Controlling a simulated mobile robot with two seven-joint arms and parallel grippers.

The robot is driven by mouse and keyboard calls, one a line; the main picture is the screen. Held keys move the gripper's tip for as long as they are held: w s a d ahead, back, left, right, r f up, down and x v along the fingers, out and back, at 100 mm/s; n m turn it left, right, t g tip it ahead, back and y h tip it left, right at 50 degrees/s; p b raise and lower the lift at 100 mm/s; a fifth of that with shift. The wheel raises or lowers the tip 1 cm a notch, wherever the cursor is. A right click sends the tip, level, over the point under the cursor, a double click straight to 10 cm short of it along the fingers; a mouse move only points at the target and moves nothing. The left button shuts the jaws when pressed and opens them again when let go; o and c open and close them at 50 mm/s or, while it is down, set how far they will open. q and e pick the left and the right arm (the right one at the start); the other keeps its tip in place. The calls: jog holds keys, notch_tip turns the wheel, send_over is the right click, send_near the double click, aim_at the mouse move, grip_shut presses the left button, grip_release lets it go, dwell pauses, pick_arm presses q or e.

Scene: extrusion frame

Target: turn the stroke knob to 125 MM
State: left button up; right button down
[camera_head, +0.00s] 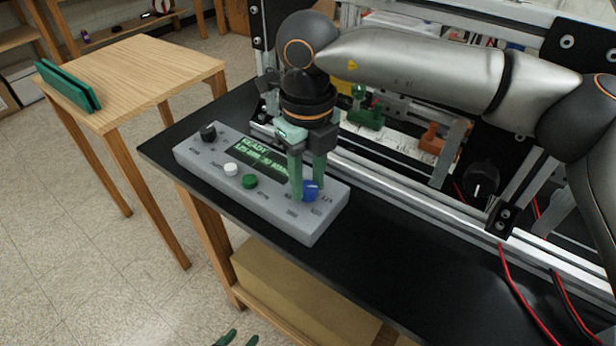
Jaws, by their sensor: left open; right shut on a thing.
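A grey control box (330,222) lies on the black bench top. A blue knob (311,193) is at its right end, with small labels around it; one at its right seems to read 125. My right gripper (308,192) reaches down from above, with its green fingers shut on the blue knob, partly hiding it. The green display (262,153) shows READY, and its second line seems to begin with 125 MM. My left gripper (239,338) is open and empty at the bottom edge, low beside the bench; only its green fingertips show.
The box also carries a black knob (208,132), a white button (231,169) and a green button (250,181). An aluminium extrusion frame (400,185) stands behind. A wooden table (150,75) with a green part (66,86) is at the left.

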aim_at(308, 187)
jog(key=c, duration=0.5)
grip_release()
jog(key=shift+r, duration=0.1)
notch_tip(308, 187, up, 12)
jog(key=shift+r+p, duration=0.2)
jog(key=shift+p, duration=0.15)
